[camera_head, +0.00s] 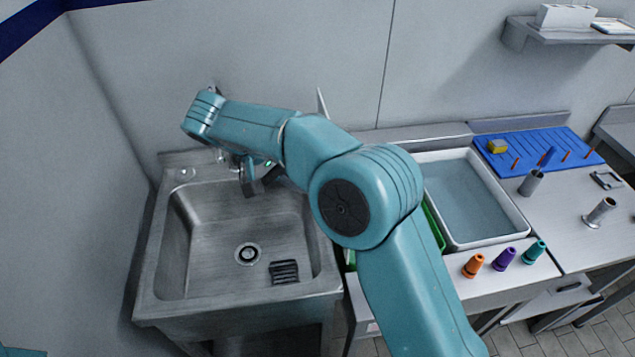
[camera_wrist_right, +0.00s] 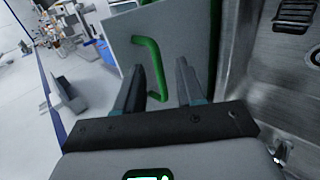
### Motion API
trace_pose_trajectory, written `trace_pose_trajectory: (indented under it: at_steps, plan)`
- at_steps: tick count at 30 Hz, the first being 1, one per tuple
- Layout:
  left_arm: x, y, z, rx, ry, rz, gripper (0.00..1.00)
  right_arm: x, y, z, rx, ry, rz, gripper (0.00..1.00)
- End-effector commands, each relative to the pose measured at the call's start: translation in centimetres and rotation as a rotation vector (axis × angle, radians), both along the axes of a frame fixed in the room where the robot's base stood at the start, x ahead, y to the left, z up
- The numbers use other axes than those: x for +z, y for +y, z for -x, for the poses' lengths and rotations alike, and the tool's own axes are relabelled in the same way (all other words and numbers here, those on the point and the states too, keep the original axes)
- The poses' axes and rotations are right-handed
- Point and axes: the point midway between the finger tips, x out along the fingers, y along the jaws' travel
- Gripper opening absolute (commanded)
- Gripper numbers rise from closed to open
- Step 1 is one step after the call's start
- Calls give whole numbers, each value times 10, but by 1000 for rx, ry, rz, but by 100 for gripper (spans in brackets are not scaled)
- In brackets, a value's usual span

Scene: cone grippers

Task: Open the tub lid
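In the right wrist view, a grey panel (camera_wrist_right: 190,37), which looks like the lid, stands upright with a green bar handle (camera_wrist_right: 157,62). In the head view only a thin pale edge (camera_head: 322,102) shows above my right arm, perhaps the panel's edge. My right gripper (camera_wrist_right: 158,75) is open, its dark fingers apart with the handle showing between and beyond them; contact is unclear. In the head view this gripper (camera_head: 262,182) is over the back of the sink. Green edges (camera_head: 434,224) show beside my arm, which hides most of that area. My left gripper is not in view.
A steel sink (camera_head: 180,245) lies at left. A white basin (camera_head: 515,222) with a grey-blue inside is right of my arm. Orange (camera_head: 473,265), purple (camera_head: 505,257) and teal (camera_head: 535,250) cones stand on the counter. A blue pegboard (camera_head: 570,142) is behind. A wall closes the left.

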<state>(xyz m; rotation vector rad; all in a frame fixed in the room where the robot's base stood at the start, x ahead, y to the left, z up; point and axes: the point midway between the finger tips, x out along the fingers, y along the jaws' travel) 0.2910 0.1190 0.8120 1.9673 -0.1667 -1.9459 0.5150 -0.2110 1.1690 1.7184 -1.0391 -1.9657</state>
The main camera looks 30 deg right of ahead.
Motion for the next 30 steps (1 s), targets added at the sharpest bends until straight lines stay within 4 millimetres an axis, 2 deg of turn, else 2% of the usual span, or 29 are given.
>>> trace_pose_trajectory:
  at_steps: [3,9,30]
  plan:
    - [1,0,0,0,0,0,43,13,13,-5,1,-1,-1,38]
    - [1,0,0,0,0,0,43,22,21,-8,0,1,-1,38]
    - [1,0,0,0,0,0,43,22,21,-6,-1,2,-2,38]
